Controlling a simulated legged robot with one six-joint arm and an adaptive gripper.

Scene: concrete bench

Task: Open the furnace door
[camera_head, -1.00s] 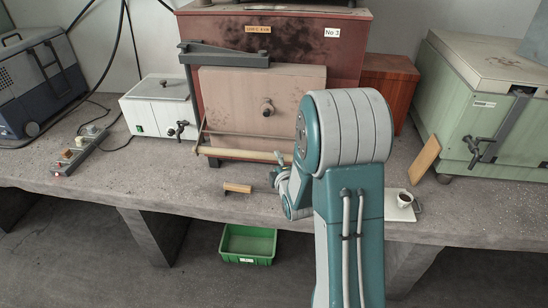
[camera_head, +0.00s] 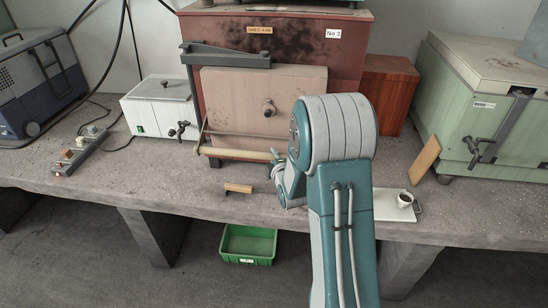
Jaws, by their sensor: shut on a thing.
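The red-brown furnace (camera_head: 290,38), marked No 3, stands at the back middle of the bench. Its pale door (camera_head: 240,97) has a round knob (camera_head: 269,108) and appears closed against the front. A pale handle bar (camera_head: 235,154) runs across below the door, joined to thin side rods. My gripper (camera_head: 277,157) is at the right-hand visible part of this bar and is shut on it. My arm hides most of the gripper and the bar's right end.
A small wooden-handled tool (camera_head: 237,188) lies on the bench before the furnace. A white box (camera_head: 160,108) stands left and a green furnace (camera_head: 483,105) right. A cup (camera_head: 405,200) sits on a white board near the right front edge.

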